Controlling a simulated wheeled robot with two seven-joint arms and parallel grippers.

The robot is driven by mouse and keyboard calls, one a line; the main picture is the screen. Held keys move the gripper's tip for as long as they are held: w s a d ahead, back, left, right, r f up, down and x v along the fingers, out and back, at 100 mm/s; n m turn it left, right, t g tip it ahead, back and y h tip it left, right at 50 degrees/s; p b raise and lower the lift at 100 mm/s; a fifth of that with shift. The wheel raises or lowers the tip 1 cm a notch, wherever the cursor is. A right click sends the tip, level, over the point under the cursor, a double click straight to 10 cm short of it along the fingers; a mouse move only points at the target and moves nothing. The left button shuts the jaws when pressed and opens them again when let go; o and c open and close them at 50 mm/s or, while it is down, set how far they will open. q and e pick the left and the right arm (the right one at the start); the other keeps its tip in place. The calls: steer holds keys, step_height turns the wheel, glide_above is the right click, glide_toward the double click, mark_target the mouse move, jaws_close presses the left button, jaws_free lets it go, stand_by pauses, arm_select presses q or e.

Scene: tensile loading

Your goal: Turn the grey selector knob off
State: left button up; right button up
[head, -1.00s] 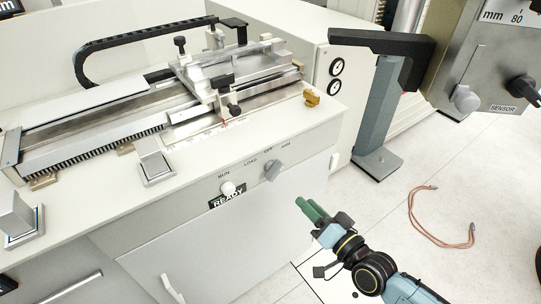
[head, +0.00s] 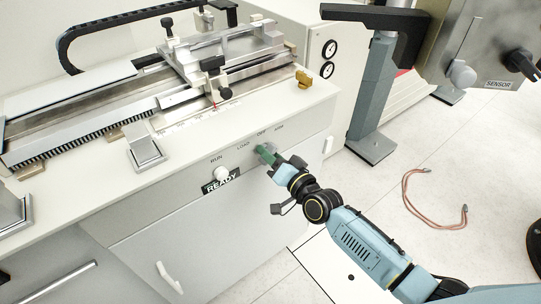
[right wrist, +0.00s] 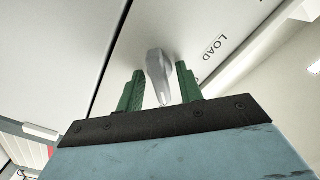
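The grey selector knob (right wrist: 158,75) is on the front panel of the white cabinet, and in the right wrist view it stands between my right gripper's two green fingers. There is a visible gap on each side of it. My right gripper (right wrist: 160,90) is open around the knob, and also shows in the head view (head: 265,154), where it mostly hides the knob. The printed LOAD, OFF and ARM labels lie above the knob; LOAD also shows in the right wrist view. I cannot tell which label the knob points to. My left gripper is not in view.
A white round button (head: 221,173) and a READY sign (head: 221,185) are left of the knob. A clamp fixture (head: 205,62) sits on the bench top. A blue-grey post (head: 374,95) stands to the right, and a copper-coloured cable (head: 413,203) lies on the open floor.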

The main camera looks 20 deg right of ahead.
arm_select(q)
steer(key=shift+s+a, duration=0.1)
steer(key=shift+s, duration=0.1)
arm_select(e)
steer(key=c, duration=0.7)
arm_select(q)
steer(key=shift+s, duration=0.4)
arm_select(e)
steer(key=shift+o, duration=0.2)
